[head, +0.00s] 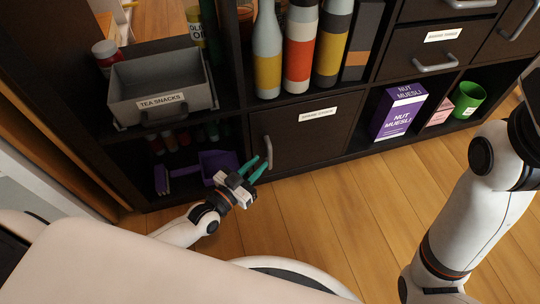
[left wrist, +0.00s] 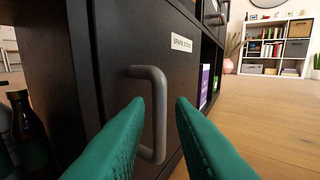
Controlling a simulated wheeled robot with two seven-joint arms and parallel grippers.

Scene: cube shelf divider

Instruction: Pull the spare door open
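The spare door (head: 304,130) is a dark panel in the bottom row of the shelf, with a white label reading "spare stock". It looks shut. Its grey bar handle (head: 268,152) is upright near the door's left edge. In the left wrist view the handle (left wrist: 158,112) shows between and just beyond the green fingers. My left gripper (head: 260,166) is open, its two fingers pointing at the handle. I cannot tell whether either finger touches it. My right arm comes in at the right, but its gripper is out of view.
Left of the door is an open cubby with a purple bin (head: 217,165) and bottles. A grey tea snacks tray (head: 160,88) sits above it. The wooden floor (head: 330,205) before the door is clear.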

